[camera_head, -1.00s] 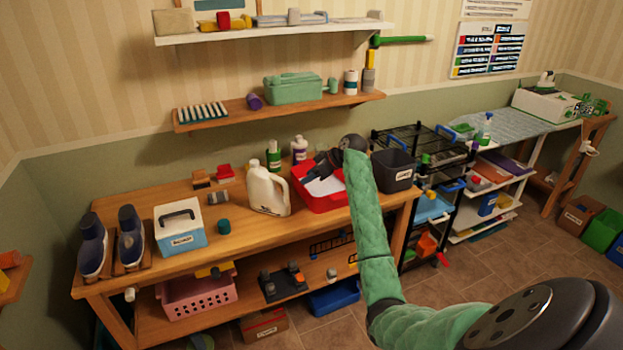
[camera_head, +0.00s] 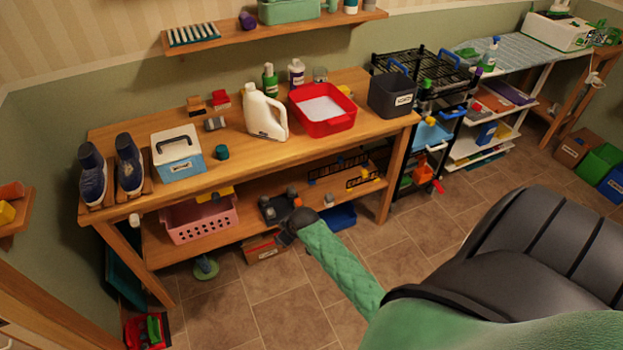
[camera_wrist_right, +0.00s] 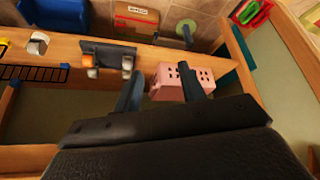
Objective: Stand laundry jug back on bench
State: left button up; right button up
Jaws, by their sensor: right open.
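The cream laundry jug (camera_head: 264,114) stands upright on the wooden bench (camera_head: 185,183) in the head view, between the small grey item and the red tub, with its handle toward the right. My right gripper (camera_head: 287,232) is low in front of the bench, near the lower shelf, below and apart from the jug. In the right wrist view my right gripper (camera_wrist_right: 161,82) has its two fingers spread with nothing held between them. The jug does not show in the right wrist view. My left gripper is out of view.
A red tub (camera_head: 325,127) stands right of the jug, two bottles behind it. A cooler box (camera_head: 178,156) and blue shoes (camera_head: 129,163) are at left. A pink basket (camera_head: 200,222) and a dark tray (camera_head: 278,207) sit on the lower shelf. Tiled floor before the bench is partly clear.

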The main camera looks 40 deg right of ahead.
jog(key=s+a+f+g, duration=0.1)
jog(key=s+a+f, duration=0.4)
jog(key=s+f, duration=0.4)
jog(key=s+a+f+g, duration=0.1)
jog(key=s+a+f, duration=0.4)
jog(key=s+f, duration=0.5)
jog(key=s+a+f+m+g, duration=0.1)
jog(key=s+a+f+g, duration=0.1)
jog(key=s+a+f, duration=0.3)
jog(key=s+f, duration=0.4)
jog(key=s, duration=0.6)
jog(key=shift+f+h, duration=0.3)
jog(key=shift+f, duration=0.05)
